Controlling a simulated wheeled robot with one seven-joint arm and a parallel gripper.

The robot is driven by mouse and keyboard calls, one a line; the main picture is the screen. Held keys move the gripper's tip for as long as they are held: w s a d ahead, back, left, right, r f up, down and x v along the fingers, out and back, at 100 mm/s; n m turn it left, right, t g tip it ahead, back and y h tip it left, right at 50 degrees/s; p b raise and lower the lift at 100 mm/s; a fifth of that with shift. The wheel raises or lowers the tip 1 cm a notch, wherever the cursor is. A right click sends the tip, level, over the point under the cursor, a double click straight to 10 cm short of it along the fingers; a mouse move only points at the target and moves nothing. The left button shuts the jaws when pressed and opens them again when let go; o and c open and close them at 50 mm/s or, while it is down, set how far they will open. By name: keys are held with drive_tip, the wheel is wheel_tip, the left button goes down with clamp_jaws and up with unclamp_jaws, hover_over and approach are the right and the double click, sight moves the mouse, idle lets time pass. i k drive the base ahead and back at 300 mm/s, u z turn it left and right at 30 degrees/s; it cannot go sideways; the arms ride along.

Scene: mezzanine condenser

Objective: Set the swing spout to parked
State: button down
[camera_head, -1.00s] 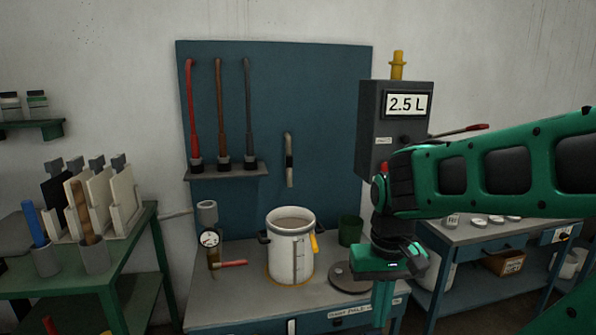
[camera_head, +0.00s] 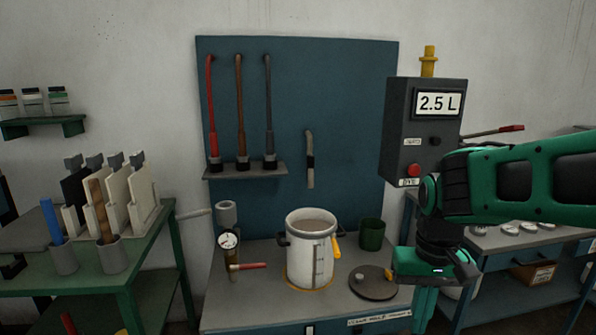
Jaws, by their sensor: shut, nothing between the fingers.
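What looks like the swing spout (camera_head: 310,160) is a slim grey pipe with a bent top and a dark band. It hangs nearly straight down in front of the blue back panel (camera_head: 340,110). A white pot (camera_head: 303,260) stands below it on the grey bench, filled with a greyish content. I cannot read any parked mark. My gripper (camera_head: 424,305) is shut and empty, pointing down at the bench's right front. It is well right of and lower than the spout, apart from it. The bottom of the fingers is near the picture's edge.
A grey control box (camera_head: 399,130) reads 2.5 L and has a red button (camera_head: 414,170). A gauge (camera_head: 229,240) with a red lever stands left of the pot. A green cup (camera_head: 372,234) and round lid (camera_head: 372,283) lie right.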

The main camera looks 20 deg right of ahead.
sight(310, 158)
drive_tip(key=i, duration=0.9)
